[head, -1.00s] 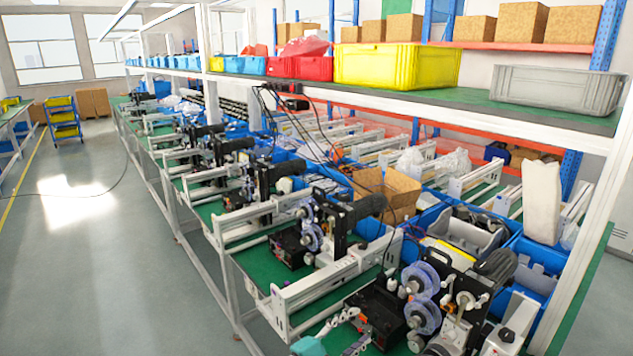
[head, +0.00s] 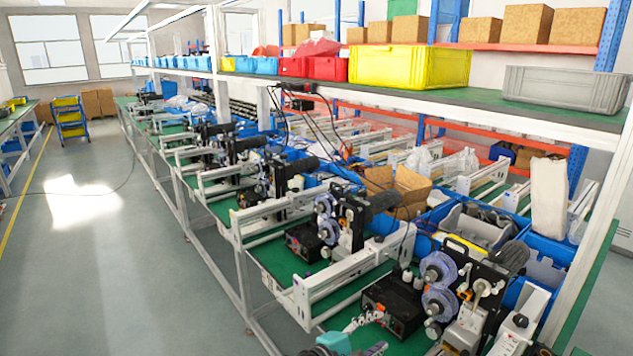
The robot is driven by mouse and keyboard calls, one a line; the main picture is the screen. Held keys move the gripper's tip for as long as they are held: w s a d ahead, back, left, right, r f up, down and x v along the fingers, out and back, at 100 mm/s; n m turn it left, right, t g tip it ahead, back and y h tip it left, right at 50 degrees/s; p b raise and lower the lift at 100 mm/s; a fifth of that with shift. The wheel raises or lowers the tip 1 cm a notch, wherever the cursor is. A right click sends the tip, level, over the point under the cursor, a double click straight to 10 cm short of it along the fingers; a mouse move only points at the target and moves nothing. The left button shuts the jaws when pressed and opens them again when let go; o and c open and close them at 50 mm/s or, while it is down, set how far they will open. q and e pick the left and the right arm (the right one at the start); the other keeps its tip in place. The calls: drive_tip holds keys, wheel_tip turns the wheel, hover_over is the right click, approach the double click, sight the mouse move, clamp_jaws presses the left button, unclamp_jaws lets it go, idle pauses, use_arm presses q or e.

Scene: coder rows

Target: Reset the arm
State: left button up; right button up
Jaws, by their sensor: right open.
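My right gripper (head: 372,349) shows only in part at the bottom edge of the head view, below the front labelling machine. It is open, and I see nothing held in it. A teal part (head: 335,342) shows beside it at the bottom edge. Most of the right arm is outside the picture. My left gripper is not in view.
A coder machine with purple reels (head: 438,285) stands on the green bench close by, beside a black box (head: 392,305). More machines line the bench. A shelf above holds a yellow crate (head: 408,67) and a grey crate (head: 565,90). The floor at left (head: 120,270) is clear.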

drive_tip(key=s+d+f+m+g+y, duration=0.2)
drive_tip(key=s+d+m+y, duration=0.2)
drive_tip(key=s, duration=0.3)
drive_tip(key=s+d+f+m+g+y, duration=0.1)
drive_tip(key=s+d+f+m+y, duration=0.1)
drive_tip(key=s+d+m+y, duration=0.3)
drive_tip(key=s+a+f+m+y+b, duration=0.3)
drive_tip(key=s+a+f+m+b, duration=0.1)
drive_tip(key=s+f+b, duration=0.1)
drive_tip(key=shift+s+a+f+t+b, duration=0.25)
drive_tip(key=shift+s+b, duration=0.2)
drive_tip(key=shift+s, duration=0.5)
